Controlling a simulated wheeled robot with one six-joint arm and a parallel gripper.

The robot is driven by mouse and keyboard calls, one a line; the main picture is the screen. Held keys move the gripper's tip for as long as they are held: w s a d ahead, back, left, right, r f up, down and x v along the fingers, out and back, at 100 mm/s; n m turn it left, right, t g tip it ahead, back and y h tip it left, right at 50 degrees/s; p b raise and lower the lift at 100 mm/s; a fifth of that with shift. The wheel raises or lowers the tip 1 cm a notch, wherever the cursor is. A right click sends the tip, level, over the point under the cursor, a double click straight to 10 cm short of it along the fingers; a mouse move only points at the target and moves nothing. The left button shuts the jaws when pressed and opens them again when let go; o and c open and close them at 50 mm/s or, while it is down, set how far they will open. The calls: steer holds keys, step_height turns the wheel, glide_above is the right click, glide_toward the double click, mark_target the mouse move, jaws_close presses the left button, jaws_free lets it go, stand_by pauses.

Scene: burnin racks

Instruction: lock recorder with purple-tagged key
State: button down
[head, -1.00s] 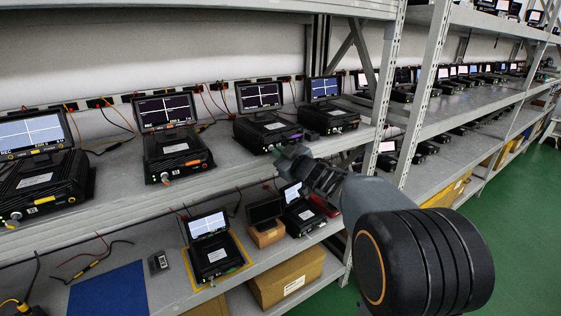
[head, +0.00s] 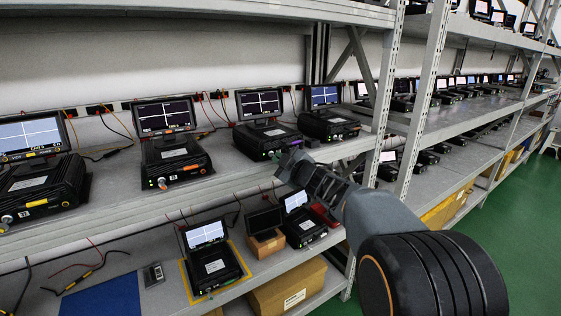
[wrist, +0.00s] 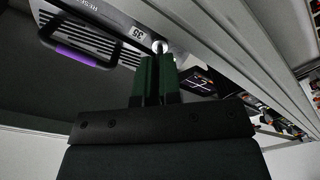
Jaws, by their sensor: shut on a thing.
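The black recorder (head: 262,139) with a purple strip stands on the upper shelf in the head view, its screen raised and lit. My gripper (head: 287,162) is at the front of this recorder. In the wrist view the dark green fingers (wrist: 155,75) are closed together, with their tips at a round silver lock (wrist: 160,46). The key between them is almost wholly hidden, and I cannot see its tag or how far it is turned.
Another recorder (head: 176,160) with an orange strip stands to the left, and one (head: 328,124) to the right. The lower shelf holds a recorder in a yellow outline (head: 212,266), a small brown box (head: 266,245) and a blue mat (head: 102,297). A shelf upright (head: 420,95) stands right of my gripper.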

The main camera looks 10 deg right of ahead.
steer(key=c, duration=1.3)
jaws_free()
steer(key=v, duration=1.3)
steer(key=shift+s+d, duration=0.2)
steer(key=shift+s, duration=0.2)
